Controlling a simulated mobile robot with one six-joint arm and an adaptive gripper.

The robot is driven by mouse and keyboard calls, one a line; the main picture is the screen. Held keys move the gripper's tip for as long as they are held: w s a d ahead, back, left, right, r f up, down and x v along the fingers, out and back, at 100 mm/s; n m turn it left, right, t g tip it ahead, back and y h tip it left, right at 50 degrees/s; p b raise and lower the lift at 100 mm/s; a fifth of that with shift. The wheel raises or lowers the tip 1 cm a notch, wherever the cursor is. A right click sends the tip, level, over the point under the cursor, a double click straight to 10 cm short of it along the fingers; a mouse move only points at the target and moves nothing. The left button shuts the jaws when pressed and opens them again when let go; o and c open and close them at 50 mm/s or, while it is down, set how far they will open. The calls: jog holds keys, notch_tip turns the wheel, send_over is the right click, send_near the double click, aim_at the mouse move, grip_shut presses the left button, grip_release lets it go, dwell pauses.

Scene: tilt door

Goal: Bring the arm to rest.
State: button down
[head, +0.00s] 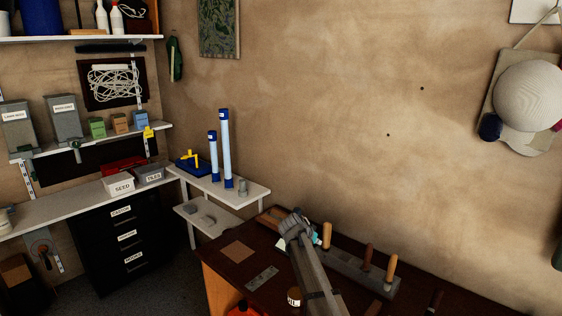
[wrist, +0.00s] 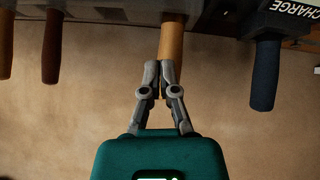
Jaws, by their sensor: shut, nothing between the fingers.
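My gripper (wrist: 160,68) is in the middle of the wrist view, with its two grey fingers close together and nothing held between them. Its green body fills the bottom of that view. A light wooden tool handle (wrist: 171,38) shows just past the fingertips; I cannot tell if they touch it. In the head view my grey arm (head: 318,275) reaches over the dark workbench (head: 215,268) from the lower edge. The fingers are not clear there.
A tool rack (head: 345,262) with upright handles runs along the bench by the wall. In the wrist view a dark blue handle (wrist: 265,75) and a brown handle (wrist: 52,48) hang either side. A white shelf (head: 255,191) with blue tubes (head: 226,150) stands left of the bench.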

jog(key=s+d+f+n+g+y+p, duration=0.1)
jog(key=s+n+g+y, duration=0.2)
jog(key=s, duration=1.4)
jog(key=s+d+f+n+g+y+p, duration=0.1)
jog(key=s+d+n+g+y, duration=0.1)
jog(key=s, duration=1.4)
jog(key=shift+s+f+n+g+y+p, duration=0.25)
jog(key=shift+s+n+g+y+p, duration=0.25)
jog(key=shift+n+y, duration=0.5)
jog(key=shift+w, duration=0.15)
